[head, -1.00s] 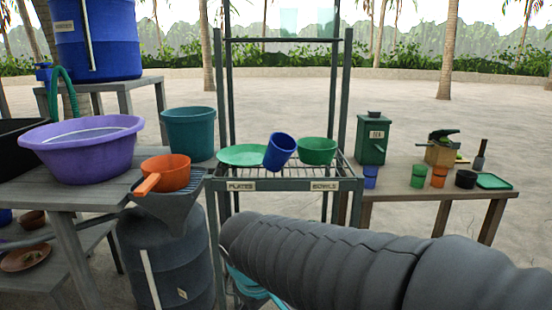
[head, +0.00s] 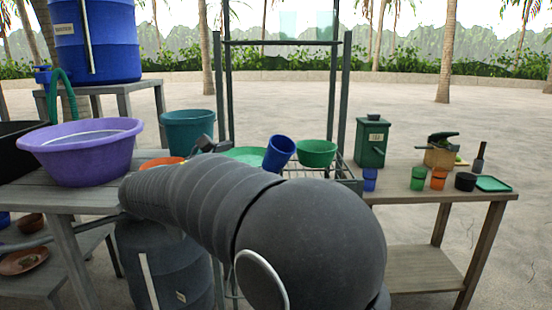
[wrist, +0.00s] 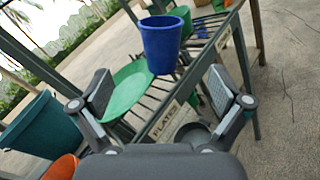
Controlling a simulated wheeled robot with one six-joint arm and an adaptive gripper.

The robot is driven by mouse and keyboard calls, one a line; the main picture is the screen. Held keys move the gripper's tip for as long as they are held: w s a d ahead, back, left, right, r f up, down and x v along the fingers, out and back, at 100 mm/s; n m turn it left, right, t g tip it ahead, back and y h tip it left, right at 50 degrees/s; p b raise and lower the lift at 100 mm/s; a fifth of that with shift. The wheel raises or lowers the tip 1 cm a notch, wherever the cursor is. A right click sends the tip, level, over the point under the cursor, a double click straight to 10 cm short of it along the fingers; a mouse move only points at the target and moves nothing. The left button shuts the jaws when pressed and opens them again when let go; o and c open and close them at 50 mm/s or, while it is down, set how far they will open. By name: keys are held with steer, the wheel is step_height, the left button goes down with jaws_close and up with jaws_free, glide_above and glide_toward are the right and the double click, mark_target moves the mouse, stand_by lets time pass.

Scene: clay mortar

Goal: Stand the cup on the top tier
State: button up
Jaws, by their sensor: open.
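A blue cup (head: 279,154) rests tilted on the lower wire tier of the rack (head: 319,171), between a green plate (head: 245,154) and a green bowl (head: 317,153). The top tier (head: 282,41) is a dark frame above, with pale see-through shapes over it. My gripper (wrist: 160,77) is open and empty, its two fingers spread toward the rack. In the wrist view the cup (wrist: 162,46) lies ahead, between and beyond the fingertips, apart from them. The plate (wrist: 129,88) shows behind the left finger. In the head view my arm hides the rack's front left.
A teal bucket (head: 189,131), a purple basin (head: 83,148) and an orange dipper (head: 160,163) stand left of the rack. A table on the right (head: 430,196) holds a green tea box (head: 372,143), several small cups and a green tray (head: 493,184).

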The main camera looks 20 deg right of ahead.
mark_target(272, 152)
steer(key=x, duration=1.3)
steer(key=shift+w+d+f, duration=0.1)
steer(key=shift+d+f, duration=0.1)
steer(key=shift+d, duration=0.1)
steer(key=c, duration=1.3)
